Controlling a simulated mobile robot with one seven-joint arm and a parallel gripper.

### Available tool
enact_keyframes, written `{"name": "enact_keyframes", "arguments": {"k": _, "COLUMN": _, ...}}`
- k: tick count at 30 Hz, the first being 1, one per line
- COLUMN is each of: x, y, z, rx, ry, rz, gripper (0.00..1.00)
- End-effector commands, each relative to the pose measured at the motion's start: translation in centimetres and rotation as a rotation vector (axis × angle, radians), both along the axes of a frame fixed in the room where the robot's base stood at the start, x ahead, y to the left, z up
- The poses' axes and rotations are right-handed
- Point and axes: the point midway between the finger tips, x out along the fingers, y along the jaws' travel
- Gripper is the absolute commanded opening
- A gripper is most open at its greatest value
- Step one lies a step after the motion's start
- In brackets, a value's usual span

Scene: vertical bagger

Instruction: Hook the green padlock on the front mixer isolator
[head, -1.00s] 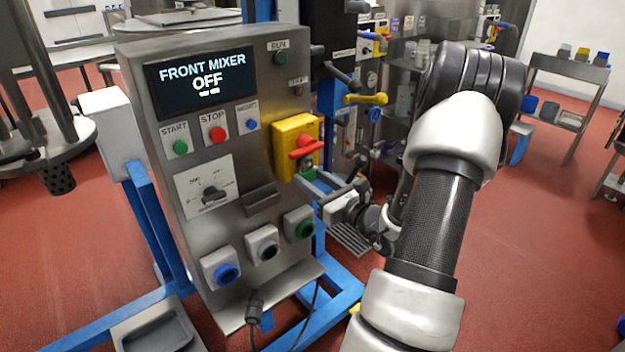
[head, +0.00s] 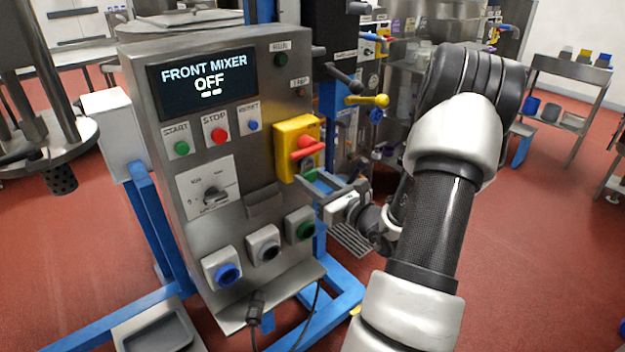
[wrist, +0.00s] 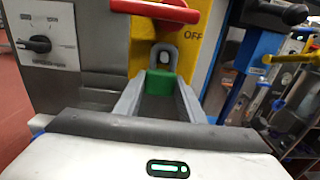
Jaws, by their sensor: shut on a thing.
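The front mixer isolator is a yellow box (head: 287,137) with a red handle (head: 306,147) on the right of the grey panel. In the wrist view, its yellow face (wrist: 205,45) carries the letters OFF and the red handle (wrist: 150,9) crosses the top. My gripper (head: 316,183) is just below the handle. It is shut on the green padlock (wrist: 160,82), held upright between the fingertips with its grey shackle (wrist: 163,50) pointing up at the isolator's face. I cannot tell whether the shackle passes through the isolator's hole.
The panel display (head: 207,83) reads FRONT MIXER OFF. A rotary switch (head: 214,196) and lower sockets (head: 265,245) are left of and below my gripper. A yellow-handled lever (head: 370,100) stands behind to the right. Open red floor lies at the right.

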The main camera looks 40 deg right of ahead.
Motion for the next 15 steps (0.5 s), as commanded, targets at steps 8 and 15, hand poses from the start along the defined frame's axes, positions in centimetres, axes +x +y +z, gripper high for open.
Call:
{"name": "enact_keyframes", "arguments": {"k": 8, "x": 0.15, "y": 0.01, "z": -0.11, "rx": -0.001, "ry": -0.003, "rz": 0.001, "gripper": 0.18}}
{"name": "enact_keyframes", "arguments": {"k": 15, "x": 0.16, "y": 0.02, "z": -0.38, "rx": -0.001, "ry": -0.001, "rz": 0.001, "gripper": 0.18}}
